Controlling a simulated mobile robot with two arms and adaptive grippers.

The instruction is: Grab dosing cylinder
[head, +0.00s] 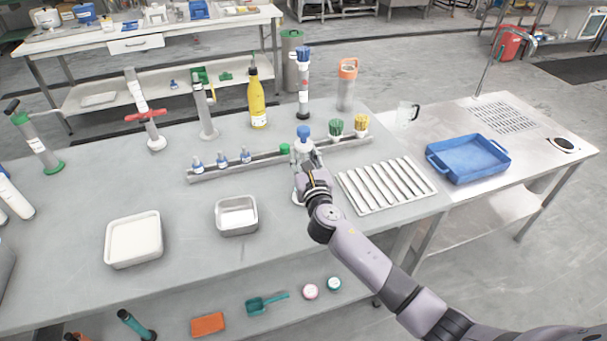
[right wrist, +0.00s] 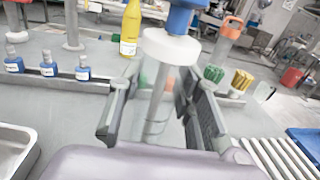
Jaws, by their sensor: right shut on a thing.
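The dosing cylinder (head: 304,146) stands upright near the middle of the grey table, in front of the long rail. It has a blue knob on top, a white collar and a clear body. In the right wrist view the cylinder (right wrist: 172,48) rises between the two fingers, its collar above them. My right gripper (head: 310,173) is shut on its clear body; the gripper also shows in the right wrist view (right wrist: 160,100). The gripper hides part of the cylinder's lower body in the head view. My left gripper is not in view.
A rail (head: 210,172) with small blue-capped bottles runs just behind. A slatted tray (head: 388,186) lies close on the right, with green and yellow-topped cups (head: 361,125) behind it. A metal pan (head: 237,218) and white tray (head: 134,242) stand left. A yellow bottle (head: 256,100) stands behind.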

